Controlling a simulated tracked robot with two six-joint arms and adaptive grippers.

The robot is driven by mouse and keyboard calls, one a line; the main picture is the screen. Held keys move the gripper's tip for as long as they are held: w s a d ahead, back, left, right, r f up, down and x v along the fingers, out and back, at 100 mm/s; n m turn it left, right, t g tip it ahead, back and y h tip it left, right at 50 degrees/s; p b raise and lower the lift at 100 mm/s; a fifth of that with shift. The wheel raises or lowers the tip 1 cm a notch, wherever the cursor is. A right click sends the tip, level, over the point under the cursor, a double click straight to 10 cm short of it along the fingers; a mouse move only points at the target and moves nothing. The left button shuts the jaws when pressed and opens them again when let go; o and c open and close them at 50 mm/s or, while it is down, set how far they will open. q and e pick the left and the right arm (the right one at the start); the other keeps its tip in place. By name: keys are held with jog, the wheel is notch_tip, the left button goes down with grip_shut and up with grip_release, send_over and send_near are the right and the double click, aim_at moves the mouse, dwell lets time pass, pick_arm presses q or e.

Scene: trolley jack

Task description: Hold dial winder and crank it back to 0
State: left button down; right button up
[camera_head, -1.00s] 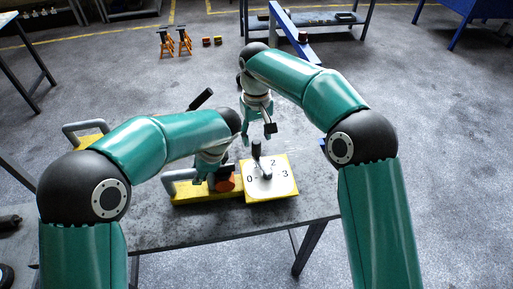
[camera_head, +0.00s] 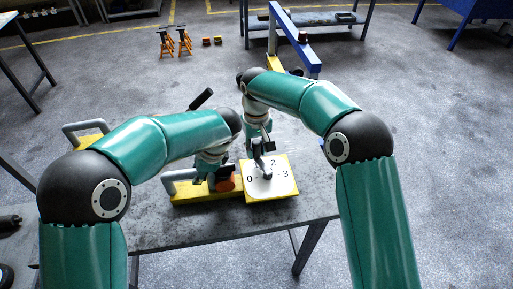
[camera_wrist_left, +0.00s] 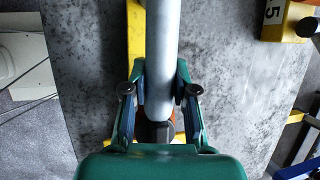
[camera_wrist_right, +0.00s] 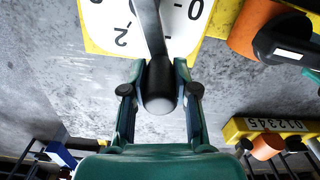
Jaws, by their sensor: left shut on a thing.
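The dial winder has a yellow base (camera_head: 190,199) and a white dial plate (camera_head: 283,187) with a yellow rim and printed numbers. The dial plate also shows at the top of the right wrist view (camera_wrist_right: 100,22). My left gripper (camera_head: 208,180) is shut on the winder's grey bar handle (camera_wrist_left: 161,60). The grey crank arm (camera_wrist_right: 149,28) ends in a black knob (camera_wrist_right: 159,88). My right gripper (camera_wrist_right: 160,95) has its fingers on either side of this knob, apparently not clamped. In the head view the right gripper (camera_head: 263,152) partly hides the crank.
An orange cylinder (camera_head: 225,183) with a black part sits beside the dial plate. Another yellow device (camera_head: 86,143) with a grey handle stands on the table at the left. The grey table top (camera_head: 160,228) is clear in front.

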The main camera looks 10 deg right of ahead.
grip_shut()
jog(key=shift+a, duration=0.1)
jog(key=a+n, duration=0.1)
jog(key=n, duration=0.1)
jog(key=s+n, duration=0.1)
jog(key=n, duration=0.1)
jog(key=shift+s+a, duration=0.15)
jog(key=shift+a, duration=0.25)
jog(key=shift+s+a+n, duration=0.35)
jog(key=shift+s+n, duration=0.15)
jog(key=shift+n, duration=0.7)
jog(key=shift+s+a+n, duration=0.3)
jog(key=shift+s+n, duration=0.2)
jog(key=shift+n, duration=0.7)
jog(key=o, duration=0.9)
grip_release()
